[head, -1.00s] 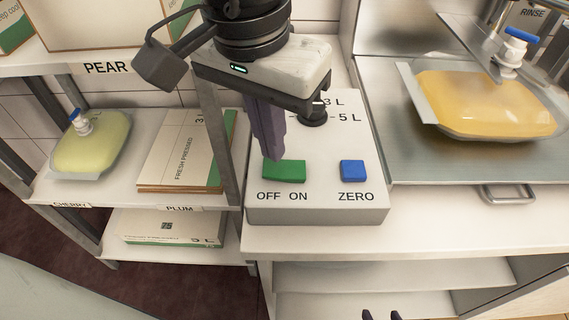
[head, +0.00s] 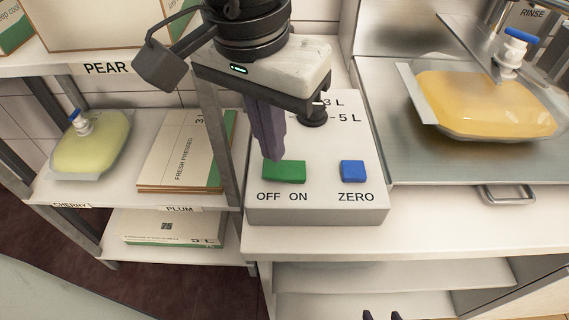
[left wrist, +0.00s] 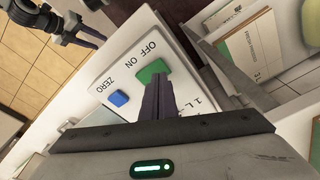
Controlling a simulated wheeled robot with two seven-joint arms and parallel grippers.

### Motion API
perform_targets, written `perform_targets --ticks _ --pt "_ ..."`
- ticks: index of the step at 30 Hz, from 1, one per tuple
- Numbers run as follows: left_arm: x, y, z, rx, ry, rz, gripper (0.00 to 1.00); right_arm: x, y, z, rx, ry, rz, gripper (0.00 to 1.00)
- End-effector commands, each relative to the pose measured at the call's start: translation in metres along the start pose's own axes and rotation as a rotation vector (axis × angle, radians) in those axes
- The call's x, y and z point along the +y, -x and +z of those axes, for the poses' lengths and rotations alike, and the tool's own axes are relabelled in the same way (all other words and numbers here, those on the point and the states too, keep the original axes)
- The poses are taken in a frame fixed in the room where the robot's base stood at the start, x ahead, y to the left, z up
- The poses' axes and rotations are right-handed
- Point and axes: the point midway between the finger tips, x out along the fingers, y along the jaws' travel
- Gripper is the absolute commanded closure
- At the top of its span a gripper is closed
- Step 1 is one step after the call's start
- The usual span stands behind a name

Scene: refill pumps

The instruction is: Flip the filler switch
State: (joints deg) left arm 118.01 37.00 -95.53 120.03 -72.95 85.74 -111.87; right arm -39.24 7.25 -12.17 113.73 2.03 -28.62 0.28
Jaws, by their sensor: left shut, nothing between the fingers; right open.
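The filler box (head: 318,214) is a pale panel on the counter. It carries a green OFF/ON switch (head: 284,171), a blue ZERO button (head: 353,171) and a black knob by the 3 L and 5 L marks. My left gripper (head: 273,158) is shut and empty, its fingertips at the left, OFF end of the green switch; I cannot tell if they touch. The left wrist view shows the green switch (left wrist: 153,71) just beyond the fingers. My right gripper (head: 381,315) shows only as two dark fingertips, apart, at the bottom edge.
A pouch of orange liquid (head: 485,105) lies on the metal tray (head: 440,168) at the right. A shelf at the left holds a pale green pouch (head: 92,145) and cartons (head: 178,150). The counter front (head: 440,225) is clear.

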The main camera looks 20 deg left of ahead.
Motion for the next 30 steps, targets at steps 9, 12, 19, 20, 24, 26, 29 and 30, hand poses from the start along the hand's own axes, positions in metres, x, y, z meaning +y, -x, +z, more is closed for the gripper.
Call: perform_targets --ticks 9,12,19,20,24,26,29,30 --pt "0.0000 0.0000 0.0000 0.000 0.000 0.000 1.00 -0.0002 0.0001 -0.0003 0.000 0.000 0.000 0.57" --pt "0.0000 0.0000 0.0000 0.000 0.000 0.000 1.00 -0.0002 0.0002 -0.0005 0.000 0.000 0.000 0.57" --pt "0.0000 -0.0023 0.0003 0.000 0.000 0.000 1.00 -0.0003 -0.0010 0.0001 0.002 0.000 -0.001 0.57" --pt "0.0000 -0.0028 0.0004 0.000 0.000 0.000 1.00 -0.0003 -0.0013 0.0004 0.002 0.000 -0.001 0.57" --pt "0.0000 -0.0050 0.0007 0.000 0.000 0.000 1.00 -0.0002 -0.0027 0.0017 0.003 0.000 -0.001 0.57" --pt "0.0000 -0.0059 0.0009 0.000 0.000 0.000 1.00 -0.0002 -0.0033 0.0023 0.003 0.000 -0.001 0.57" --pt "0.0000 -0.0073 0.0011 0.000 0.000 0.000 1.00 -0.0002 -0.0042 0.0033 0.003 0.000 -0.001 0.57" --pt "0.0000 -0.0080 0.0012 0.000 0.000 0.000 1.00 -0.0001 -0.0046 0.0036 0.003 0.000 -0.001 0.57"
